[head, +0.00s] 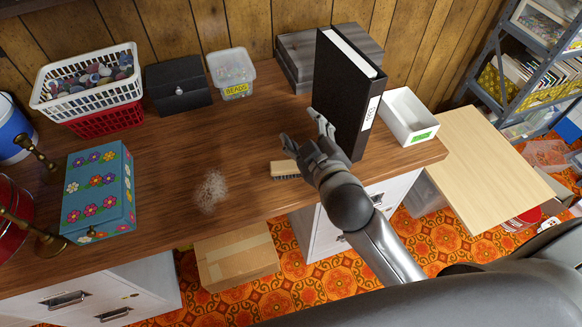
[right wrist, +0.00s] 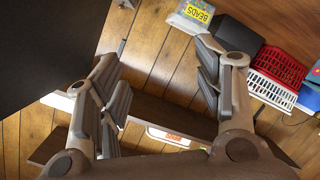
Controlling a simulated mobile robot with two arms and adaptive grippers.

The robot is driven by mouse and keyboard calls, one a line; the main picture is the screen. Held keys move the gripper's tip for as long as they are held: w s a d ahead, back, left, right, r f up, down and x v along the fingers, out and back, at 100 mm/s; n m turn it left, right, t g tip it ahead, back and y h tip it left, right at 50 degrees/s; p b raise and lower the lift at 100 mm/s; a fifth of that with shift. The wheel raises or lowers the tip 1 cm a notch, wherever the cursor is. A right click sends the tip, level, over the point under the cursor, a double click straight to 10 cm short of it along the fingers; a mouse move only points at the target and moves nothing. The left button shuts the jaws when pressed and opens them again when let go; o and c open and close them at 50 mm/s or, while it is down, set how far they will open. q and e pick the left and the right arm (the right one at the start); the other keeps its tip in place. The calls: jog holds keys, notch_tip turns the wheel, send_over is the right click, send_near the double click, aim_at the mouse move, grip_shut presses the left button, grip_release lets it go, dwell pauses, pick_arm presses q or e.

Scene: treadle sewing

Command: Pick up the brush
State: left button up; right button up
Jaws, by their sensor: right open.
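The brush (head: 285,169) has a pale wooden back and dark bristles. It lies on the brown wooden desk (head: 165,165) near the front edge, with its right end partly hidden by my right gripper in the head view. My right gripper (head: 304,131) is open, just right of and above the brush, close to the black binder. In the right wrist view the open fingers (right wrist: 155,65) have nothing between them, and I cannot make out the brush there. My left gripper is not in view.
The upright black binder (head: 343,95) stands right beside my right gripper. A white tray (head: 408,117) is at the right edge. A patch of pale dust (head: 211,190) lies left of the brush. A flowered box (head: 98,190), baskets (head: 88,82) and a beads tub (head: 231,72) stand further left and back.

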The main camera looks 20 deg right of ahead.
jog(key=w+a+r+n+t+y, duration=0.3)
jog(key=a+r+n+t+y, duration=0.2)
jog(key=a+r+n+y, duration=1)
jog(key=s+a+n+g+y, duration=0.35)
jog(key=a+n+g, duration=0.25)
jog(key=n+g, duration=0.4)
jog(key=s+a+n+g+y, duration=0.2)
jog(key=s+a+n+g, duration=0.4)
jog(key=n, duration=0.5)
jog(key=n+g+h, duration=0.4)
jog(key=n+h, duration=0.4)
jog(key=h, duration=1.2)
send_over(291, 165)
jog(key=f, duration=2.3)
jog(key=shift+s+a+p, duration=0.1)
jog(key=shift+a+p, duration=0.1)
jog(key=shift+p, duration=0.15)
jog(key=shift+n, duration=0.3)
jog(key=shift+d+f+p, duration=0.15)
jog(key=shift+f+p, duration=0.25)
jog(key=shift+f, duration=1.15)
jog(key=shift+d+f+p, duration=0.1)
jog(key=shift+f+p, duration=0.3)
jog(key=shift+f, duration=1.15)
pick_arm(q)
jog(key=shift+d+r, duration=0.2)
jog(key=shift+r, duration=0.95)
pick_arm(e)
jog(key=shift+c, duration=0.3)
